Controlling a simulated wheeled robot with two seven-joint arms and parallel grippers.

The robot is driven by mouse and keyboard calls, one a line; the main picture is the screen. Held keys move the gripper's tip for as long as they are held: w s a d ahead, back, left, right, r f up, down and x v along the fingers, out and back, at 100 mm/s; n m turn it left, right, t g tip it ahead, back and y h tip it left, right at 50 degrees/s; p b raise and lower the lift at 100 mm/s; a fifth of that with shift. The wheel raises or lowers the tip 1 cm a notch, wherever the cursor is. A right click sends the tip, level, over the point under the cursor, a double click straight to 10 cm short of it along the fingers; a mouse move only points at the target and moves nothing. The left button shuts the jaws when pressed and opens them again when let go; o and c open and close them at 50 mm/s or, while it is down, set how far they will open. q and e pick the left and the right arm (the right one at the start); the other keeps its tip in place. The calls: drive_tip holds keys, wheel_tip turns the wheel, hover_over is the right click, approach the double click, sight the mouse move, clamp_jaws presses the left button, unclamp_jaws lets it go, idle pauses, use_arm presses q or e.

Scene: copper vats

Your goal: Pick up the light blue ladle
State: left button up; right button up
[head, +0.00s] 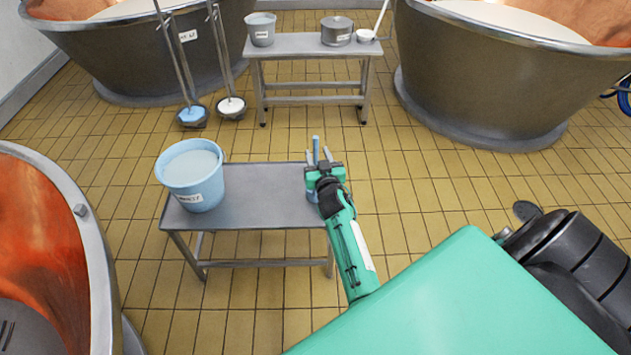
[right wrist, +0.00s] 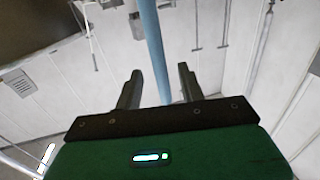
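The light blue ladle (head: 316,146) stands at the right end of the near metal table, with its handle pointing up. Most of it is hidden behind my right gripper, and a bit of blue shows low beside the arm. My right gripper (head: 318,157) is at the handle. In the right wrist view, the blue handle (right wrist: 152,45) runs down between the two dark fingers (right wrist: 159,74). The fingers are apart, with a gap visible on each side of the handle. My left gripper is not in view.
A light blue bucket (head: 195,183) stands at the left of the near table (head: 255,205). A back table (head: 290,44) holds a bucket (head: 261,29), a steel pot (head: 336,31) and a white ladle (head: 366,36). Large vats (head: 500,85) surround the tiled floor.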

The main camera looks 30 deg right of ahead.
drive_tip(key=shift+x, duration=1.15)
drive_tip(key=shift+w+d, duration=0.1)
drive_tip(key=shift+w, duration=0.2)
clamp_jaws()
drive_tip(key=shift+r, duration=0.1)
